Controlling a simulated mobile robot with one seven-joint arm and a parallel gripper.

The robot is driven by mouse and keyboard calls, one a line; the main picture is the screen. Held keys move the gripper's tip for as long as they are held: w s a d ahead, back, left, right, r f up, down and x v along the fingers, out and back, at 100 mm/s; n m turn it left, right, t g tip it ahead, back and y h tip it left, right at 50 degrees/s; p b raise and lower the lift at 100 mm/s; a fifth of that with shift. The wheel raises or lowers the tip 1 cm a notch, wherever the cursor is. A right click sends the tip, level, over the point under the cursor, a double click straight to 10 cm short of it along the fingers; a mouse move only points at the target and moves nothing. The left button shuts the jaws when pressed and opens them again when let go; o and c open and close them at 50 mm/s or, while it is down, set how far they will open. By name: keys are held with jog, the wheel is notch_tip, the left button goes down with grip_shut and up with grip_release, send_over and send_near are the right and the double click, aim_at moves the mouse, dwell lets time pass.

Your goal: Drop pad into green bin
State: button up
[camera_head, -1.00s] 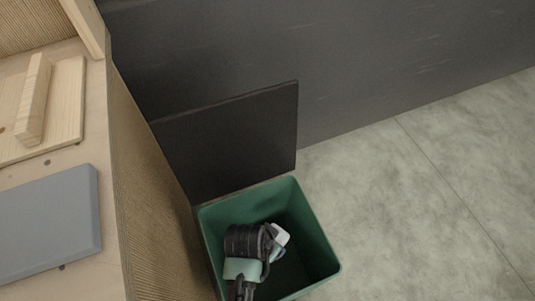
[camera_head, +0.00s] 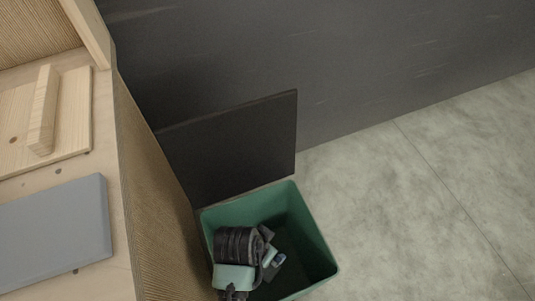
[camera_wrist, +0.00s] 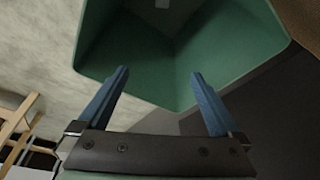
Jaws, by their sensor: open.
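The green bin (camera_head: 318,243) stands on the floor beside the wooden bench, open at the top. My gripper (camera_head: 277,261) is over the bin's mouth, tilted down, partly hidden by my own arm in the head view. In the wrist view the two blue fingers (camera_wrist: 157,88) are spread apart with nothing between them, and the bin (camera_wrist: 135,60) opens beyond them. A small pale grey piece (camera_wrist: 162,3) shows inside the bin at the top edge of the wrist view, mostly cut off; I cannot tell whether it is the pad. No pad is seen in the gripper.
A flat blue-grey slab (camera_head: 55,232) lies on the bench at left, near a wooden board (camera_head: 75,125) with a raised bar. A dark upright panel (camera_head: 235,145) stands behind the bin, before a dark wall. The grey floor (camera_head: 400,220) at right is clear.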

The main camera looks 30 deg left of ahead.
jog(key=p+v, duration=0.1)
jog(key=v, duration=0.5)
jog(key=shift+s+r+p, duration=0.15)
jog(key=shift+r+p, duration=0.2)
jog(key=shift+p, duration=0.05)
